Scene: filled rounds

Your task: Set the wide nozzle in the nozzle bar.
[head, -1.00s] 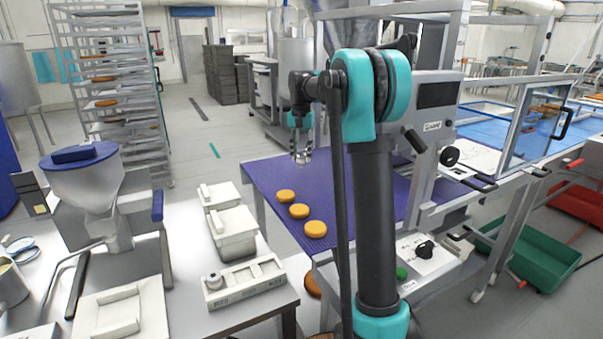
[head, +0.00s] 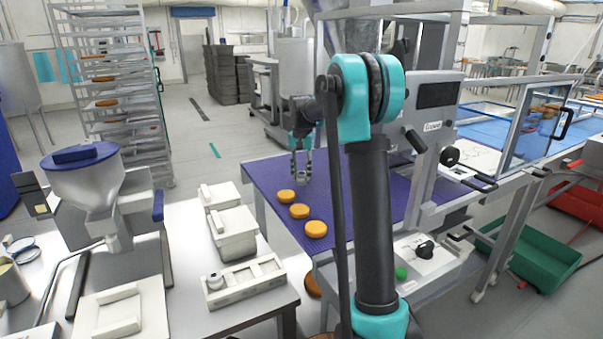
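The white block-like bar (head: 246,290) near the right edge of the left table looks like the nozzle bar. It has recessed slots along its top. A small grey round piece (head: 214,279) stands at its left end; I cannot tell whether this is the wide nozzle. My gripper (head: 301,177) points down over the purple belt, behind the orange rounds and well apart from the bar. Its two fingers are spread, with belt showing between them and nothing seen held. No other nozzle can be made out.
Three orange rounds (head: 300,211) lie in a row on the purple belt (head: 262,176). White lidded containers (head: 233,240) stand behind the bar. A hopper machine (head: 88,190) stands at the left. My upright arm hides part of the belt and machine.

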